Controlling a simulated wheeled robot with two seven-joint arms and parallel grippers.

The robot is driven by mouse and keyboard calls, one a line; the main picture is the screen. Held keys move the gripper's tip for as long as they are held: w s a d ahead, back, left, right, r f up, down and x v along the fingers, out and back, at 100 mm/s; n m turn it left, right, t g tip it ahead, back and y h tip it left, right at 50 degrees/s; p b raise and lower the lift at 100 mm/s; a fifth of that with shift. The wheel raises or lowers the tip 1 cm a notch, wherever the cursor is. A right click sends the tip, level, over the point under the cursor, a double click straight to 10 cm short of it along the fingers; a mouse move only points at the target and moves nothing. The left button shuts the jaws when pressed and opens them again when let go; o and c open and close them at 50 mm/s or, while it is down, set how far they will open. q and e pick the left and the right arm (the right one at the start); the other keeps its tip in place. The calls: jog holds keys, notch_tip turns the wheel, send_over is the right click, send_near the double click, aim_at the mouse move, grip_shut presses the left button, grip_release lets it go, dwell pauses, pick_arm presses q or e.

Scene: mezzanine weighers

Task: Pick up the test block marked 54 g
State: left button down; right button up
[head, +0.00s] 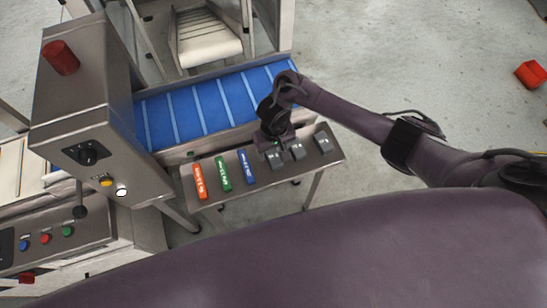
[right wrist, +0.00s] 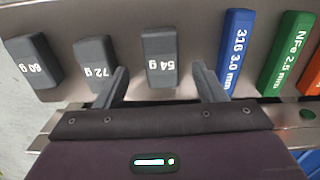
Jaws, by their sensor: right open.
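The 54 g test block (right wrist: 160,57) is a dark grey block with white lettering, on a steel shelf. It also shows in the head view (head: 276,161), partly covered by my right gripper (head: 272,148). In the right wrist view my right gripper (right wrist: 159,72) is open and empty. Its fingers show on either side of the 54 g block, the left finger overlapping the 72 g block (right wrist: 97,62) in the picture. I cannot tell the height of the fingertips above the shelf. My left gripper is not in view.
The 60 g block (right wrist: 33,60), blue wand (right wrist: 236,45), green wand (right wrist: 286,50) and orange wand (head: 200,183) share the shelf (head: 216,201). A blue conveyor belt (head: 205,105) runs behind it. A steel control box (head: 85,95) stands left. Open floor lies right.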

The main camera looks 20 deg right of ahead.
aim_at(274, 156)
jog(key=shift+a+f, duration=0.1)
jog(key=shift+f, duration=1.4)
jog(key=shift+c, duration=0.4)
jog(key=c, duration=1)
